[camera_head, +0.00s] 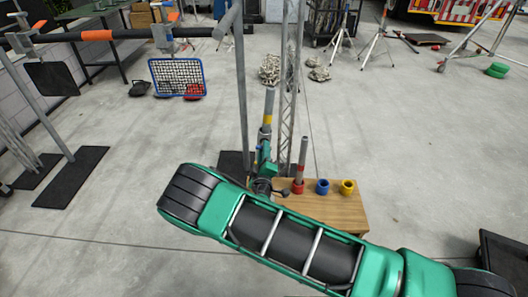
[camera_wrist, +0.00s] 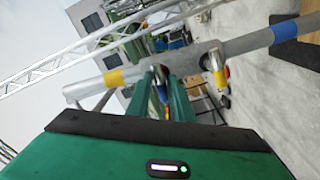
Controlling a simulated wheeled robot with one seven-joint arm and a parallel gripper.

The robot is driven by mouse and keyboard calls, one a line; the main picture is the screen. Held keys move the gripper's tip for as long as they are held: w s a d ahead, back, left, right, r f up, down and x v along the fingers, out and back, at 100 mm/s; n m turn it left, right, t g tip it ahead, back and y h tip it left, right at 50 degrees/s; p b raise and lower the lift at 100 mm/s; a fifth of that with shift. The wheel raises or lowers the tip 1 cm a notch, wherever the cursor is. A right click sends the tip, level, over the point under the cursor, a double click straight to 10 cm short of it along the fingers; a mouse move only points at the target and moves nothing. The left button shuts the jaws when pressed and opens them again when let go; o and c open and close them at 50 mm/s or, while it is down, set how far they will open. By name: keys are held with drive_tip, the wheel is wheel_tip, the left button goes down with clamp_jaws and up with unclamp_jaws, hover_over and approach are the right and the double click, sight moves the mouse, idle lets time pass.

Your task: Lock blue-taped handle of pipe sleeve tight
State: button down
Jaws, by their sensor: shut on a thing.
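A grey pipe sleeve (camera_wrist: 195,52) runs slanting across the wrist view, with a yellow band (camera_wrist: 114,77) and a blue band (camera_wrist: 284,31) on the pipework. The blue-taped handle (camera_wrist: 162,92) shows between the green fingers of my gripper (camera_wrist: 163,100), which is shut on it. A second handle with yellow tape (camera_wrist: 219,76) sticks out from the sleeve to the right of the fingers. In the head view the upright pipe (camera_head: 269,104) stands beyond my arm, and my gripper (camera_head: 264,160) is beside it. The arm hides the lower pipe.
A wooden table (camera_head: 340,212) to the right carries a red-based post (camera_head: 299,180), a blue ring (camera_head: 322,187) and a yellow ring (camera_head: 347,187). A lattice truss (camera_head: 289,80) rises close behind the pipe. Stands with black base plates (camera_head: 75,175) are at left. Open concrete floor lies right.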

drive_tip(key=shift+f, duration=0.2)
drive_tip(key=c, duration=1.6)
unclamp_jaws()
drive_tip(key=shift+o, duration=0.2)
drive_tip(key=shift+r, duration=0.1)
drive_tip(key=s, duration=1)
drive_tip(key=shift+s+f, duration=0.25)
drive_tip(key=shift+s, duration=0.1)
drive_tip(key=shift+o, duration=0.2)
